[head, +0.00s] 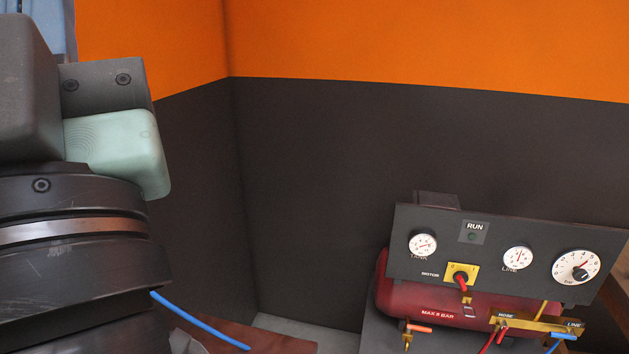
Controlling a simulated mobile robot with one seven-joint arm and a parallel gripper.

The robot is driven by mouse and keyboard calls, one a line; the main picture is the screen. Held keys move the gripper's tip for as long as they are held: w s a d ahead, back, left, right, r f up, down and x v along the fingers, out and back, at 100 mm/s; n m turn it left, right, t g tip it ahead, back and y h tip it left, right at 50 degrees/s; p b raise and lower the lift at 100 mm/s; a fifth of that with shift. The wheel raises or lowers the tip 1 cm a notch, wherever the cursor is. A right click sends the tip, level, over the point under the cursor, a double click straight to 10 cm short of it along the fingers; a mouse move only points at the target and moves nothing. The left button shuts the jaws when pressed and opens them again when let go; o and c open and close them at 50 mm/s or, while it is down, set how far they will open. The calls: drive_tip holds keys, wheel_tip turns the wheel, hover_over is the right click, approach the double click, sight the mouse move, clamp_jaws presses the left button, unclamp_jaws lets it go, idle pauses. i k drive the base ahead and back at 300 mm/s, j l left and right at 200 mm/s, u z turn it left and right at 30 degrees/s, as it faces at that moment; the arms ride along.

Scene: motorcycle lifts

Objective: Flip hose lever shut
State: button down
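The compressor panel stands at the lower right of the head view. Below it a brass manifold (536,325) carries the labels HOSE and LINE. Under the HOSE label is a small red lever (501,335), pointing down and slightly left, partly cut off by the frame's lower edge. Under the LINE label is a blue lever (563,337), lying roughly sideways. How far each valve is turned is too small to tell. My arm fills the left side, well apart from the manifold; no gripper fingertips show.
The dark panel (480,250) holds a RUN lamp, several gauges and a yellow MOTOR switch (460,277) with a red handle. A red tank (400,292) sits behind it. An orange lever (418,328) is at the lower left. A blue strip (200,320) shows beside my arm.

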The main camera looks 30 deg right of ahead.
sight(501, 334)
drive_tip(key=l+z, duration=0.25)
drive_tip(key=z, duration=0.2)
drive_tip(key=l+z, duration=0.25)
drive_tip(key=z, duration=0.25)
drive_tip(key=l+z, duration=0.25)
drive_tip(key=z, duration=0.2)
drive_tip(key=i+l, duration=0.15)
drive_tip(key=l, duration=0.1)
